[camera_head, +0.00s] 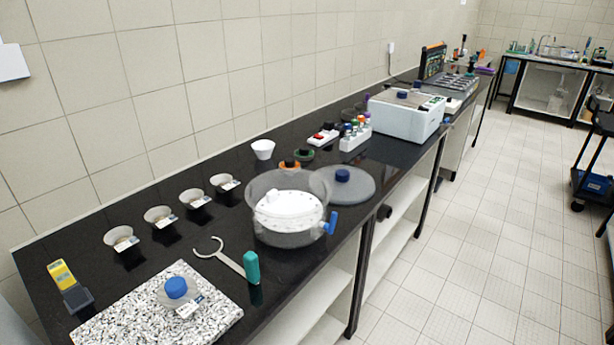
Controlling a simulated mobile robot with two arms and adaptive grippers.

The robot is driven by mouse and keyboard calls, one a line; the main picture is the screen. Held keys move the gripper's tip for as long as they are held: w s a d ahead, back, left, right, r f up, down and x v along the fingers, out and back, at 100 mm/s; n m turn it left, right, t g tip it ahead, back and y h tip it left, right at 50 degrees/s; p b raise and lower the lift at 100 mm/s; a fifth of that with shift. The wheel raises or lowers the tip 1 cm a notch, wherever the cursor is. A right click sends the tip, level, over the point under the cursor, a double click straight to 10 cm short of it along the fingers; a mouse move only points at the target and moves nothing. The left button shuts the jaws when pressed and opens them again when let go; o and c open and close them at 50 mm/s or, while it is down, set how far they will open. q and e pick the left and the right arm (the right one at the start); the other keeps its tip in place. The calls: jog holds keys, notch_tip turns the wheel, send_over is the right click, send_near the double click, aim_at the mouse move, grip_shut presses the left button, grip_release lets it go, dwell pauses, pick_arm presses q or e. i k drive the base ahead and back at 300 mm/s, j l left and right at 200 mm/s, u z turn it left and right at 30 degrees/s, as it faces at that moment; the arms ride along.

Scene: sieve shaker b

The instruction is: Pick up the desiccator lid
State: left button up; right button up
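The desiccator lid (358,188) is a round, grey, translucent disc with a blue knob (342,175) on top. It lies flat on the black bench, just right of the desiccator body, knob up. The desiccator body (262,222) is a clear round vessel without a lid on it. It has a white perforated plate (290,213) inside and a blue tap (332,222) on its right side. The body's rim overlaps the lid's left edge in the picture; I cannot tell if they touch. Neither gripper is in view.
Behind the lid stand a white bottle rack (355,140) and a white box-shaped instrument (405,117). Left of the desiccator are a green-handled tong (250,267), several small bowls and a granite slab (140,310). The bench's front edge runs close to the lid; the floor at right is open.

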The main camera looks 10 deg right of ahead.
aim_at(336, 183)
jog(key=i+l+u, duration=0.15)
jog(key=l, duration=0.25)
jog(key=i+l+u, duration=0.15)
jog(key=l, duration=0.25)
jog(key=i+l+u, duration=0.15)
jog(key=l, duration=0.3)
jog(key=i+l+u, duration=0.1)
jog(key=l, duration=0.35)
jog(key=i+l+u, duration=0.15)
jog(key=l, duration=0.3)
